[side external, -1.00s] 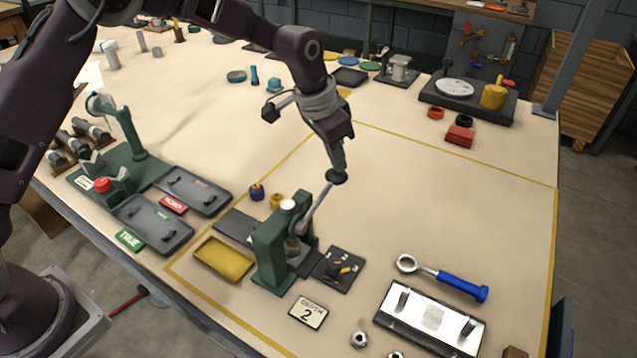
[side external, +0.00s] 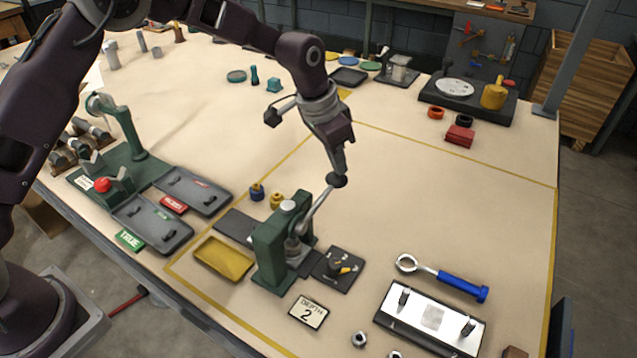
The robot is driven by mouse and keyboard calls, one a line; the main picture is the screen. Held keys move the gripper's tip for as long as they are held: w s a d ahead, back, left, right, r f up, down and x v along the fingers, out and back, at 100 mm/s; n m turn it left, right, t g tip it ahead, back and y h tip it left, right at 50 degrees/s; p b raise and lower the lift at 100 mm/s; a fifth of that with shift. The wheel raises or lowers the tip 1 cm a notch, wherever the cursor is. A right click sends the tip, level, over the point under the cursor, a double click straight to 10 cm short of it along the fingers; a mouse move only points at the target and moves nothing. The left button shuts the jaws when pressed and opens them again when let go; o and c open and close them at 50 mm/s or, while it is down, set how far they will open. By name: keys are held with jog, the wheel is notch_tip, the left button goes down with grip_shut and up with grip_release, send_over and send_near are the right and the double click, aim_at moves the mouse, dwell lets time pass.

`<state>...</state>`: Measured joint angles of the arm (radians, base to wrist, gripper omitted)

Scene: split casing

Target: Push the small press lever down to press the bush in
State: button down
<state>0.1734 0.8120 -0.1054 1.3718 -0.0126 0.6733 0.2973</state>
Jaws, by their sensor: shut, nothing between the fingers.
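The small green press (side external: 270,256) stands near the front of the table, inside the yellow-lined area. Its grey lever (side external: 316,211) slants up to the right and ends in a black knob (side external: 337,181). My gripper (side external: 340,170) is shut and empty. Its tip is right at the knob, seemingly touching it from above. The bush is not clearly visible; the press frame hides much of the space under the ram.
A yellow tray (side external: 222,258) lies left of the press, and a dark plate with small pins (side external: 338,269) lies right of it. A "Depth 2" card (side external: 308,313) is in front. A blue-handled wrench (side external: 445,279) lies further right. The table beyond the lever is clear.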

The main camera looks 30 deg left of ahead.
jog(key=shift+a+x, duration=0.2)
jog(key=shift+x, duration=1.4)
dwell(1.9)
jog(key=shift+s, duration=0.1)
dwell(0.5)
notch_tip(320, 180, up, 11)
dwell(0.7)
jog(key=s+a+r+n+t, duration=0.1)
jog(key=s+a+r, duration=0.3)
jog(key=s+r, duration=0.3)
jog(key=s+a+r+n, duration=0.2)
jog(key=s+a+r, duration=0.35)
jog(key=s, duration=0.35)
jog(key=s+a+f+n, duration=0.1)
jog(key=s+a+f, duration=0.1)
jog(key=s, duration=0.8)
jog(key=s+a+f+n+t+y, duration=0.1)
jog(key=s+a+n, duration=0.1)
jog(key=s, duration=0.9)
jog(key=shift+s+a+f+t+y, duration=0.2)
jog(key=shift+a+f+t+y, duration=0.1)
jog(key=shift+a+f, duration=0.1)
